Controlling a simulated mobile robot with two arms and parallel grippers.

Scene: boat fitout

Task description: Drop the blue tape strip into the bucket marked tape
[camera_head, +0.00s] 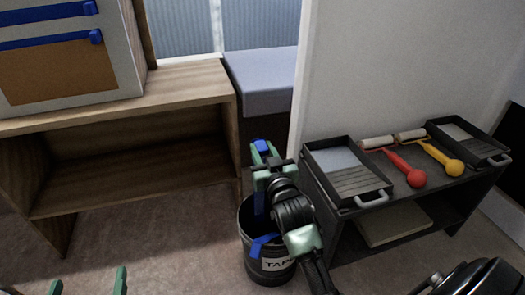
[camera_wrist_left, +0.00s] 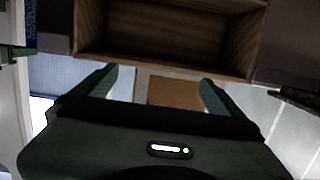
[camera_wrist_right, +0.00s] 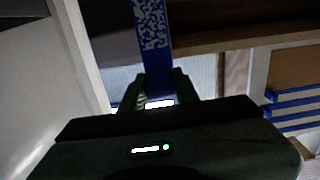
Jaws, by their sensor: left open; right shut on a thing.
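My right gripper (camera_head: 264,160) is shut on a blue tape strip (camera_head: 262,146) and holds it above the black bucket (camera_head: 246,228) with a white "TAPE" label. In the right wrist view the strip (camera_wrist_right: 152,25) runs between the fingers (camera_wrist_right: 158,85) and shows a white speckled face. Blue also shows below the gripper inside the bucket opening and at its near rim; I cannot tell if that is all one strip. My left gripper (camera_head: 90,282) is open and empty at the lower left; its fingers (camera_wrist_left: 155,85) show in the left wrist view.
A wooden shelf bench (camera_head: 130,92) stands at the left with a box (camera_head: 60,75) bearing more blue strips. Right of the bucket, a dark cart (camera_head: 330,207) holds paint trays (camera_head: 350,172), a red roller (camera_head: 408,170) and a yellow roller (camera_head: 445,160). Floor at left is clear.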

